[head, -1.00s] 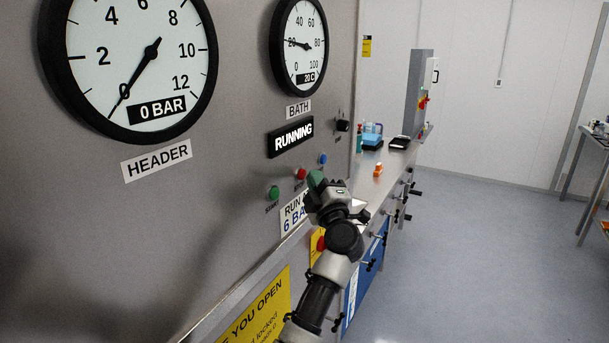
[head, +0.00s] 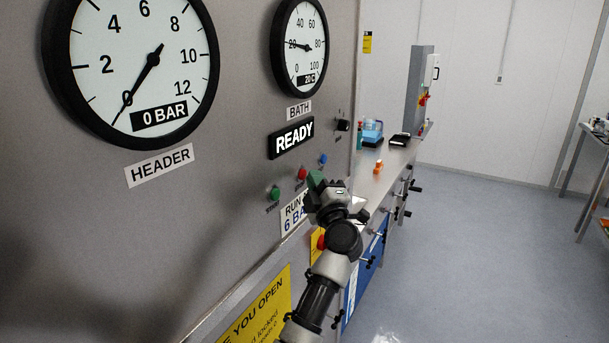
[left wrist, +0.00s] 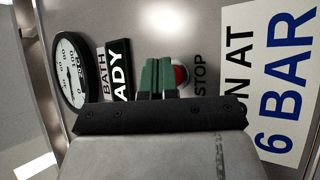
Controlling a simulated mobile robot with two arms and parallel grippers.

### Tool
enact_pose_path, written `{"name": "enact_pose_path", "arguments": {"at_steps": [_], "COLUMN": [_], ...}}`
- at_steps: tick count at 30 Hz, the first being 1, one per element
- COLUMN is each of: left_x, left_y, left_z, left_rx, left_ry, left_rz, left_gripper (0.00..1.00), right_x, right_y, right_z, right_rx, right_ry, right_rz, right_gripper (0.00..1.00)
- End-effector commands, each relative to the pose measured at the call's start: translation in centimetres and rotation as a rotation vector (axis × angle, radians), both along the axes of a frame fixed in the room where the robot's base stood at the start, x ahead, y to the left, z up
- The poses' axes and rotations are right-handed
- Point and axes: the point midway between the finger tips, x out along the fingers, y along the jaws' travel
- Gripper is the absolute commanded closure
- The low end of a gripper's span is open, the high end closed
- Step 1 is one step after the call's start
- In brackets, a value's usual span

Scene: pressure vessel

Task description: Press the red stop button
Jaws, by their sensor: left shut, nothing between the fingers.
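The red stop button (head: 302,174) is on the grey panel, between a green start button (head: 274,193) and a blue button (head: 323,159). My left gripper (head: 315,179) is shut and empty, its green fingertips just beside the red button in the head view. In the left wrist view the green fingertips (left wrist: 157,75) partly cover the red button (left wrist: 181,76), which has the label STOP (left wrist: 199,76) beside it. I cannot tell whether the fingertips touch it. The status display (head: 291,138) reads READY. My right gripper is not in view.
The header gauge (head: 132,70) reads 0 BAR, and the bath gauge (head: 299,45) is beside it. A bench (head: 384,172) with small items runs along the right of the panel. The floor (head: 470,250) to the right is clear.

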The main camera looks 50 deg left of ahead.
Motion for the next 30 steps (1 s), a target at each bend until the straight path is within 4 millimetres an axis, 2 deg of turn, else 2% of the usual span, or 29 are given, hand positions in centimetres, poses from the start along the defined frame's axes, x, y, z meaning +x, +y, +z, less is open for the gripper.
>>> {"name": "enact_pose_path", "arguments": {"at_steps": [18,30], "left_x": [1.7,1.8], "left_y": [-5.3,-5.7], "left_z": [0.0,0.0], "left_rx": [-0.002,0.000], "left_ry": [0.000,0.000], "left_rz": [-0.002,-0.001], "left_gripper": [1.00,1.00], "right_x": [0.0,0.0], "right_y": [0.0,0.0], "right_z": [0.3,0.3], "right_rx": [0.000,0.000], "right_ry": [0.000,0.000], "right_rz": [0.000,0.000], "right_gripper": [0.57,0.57]}}
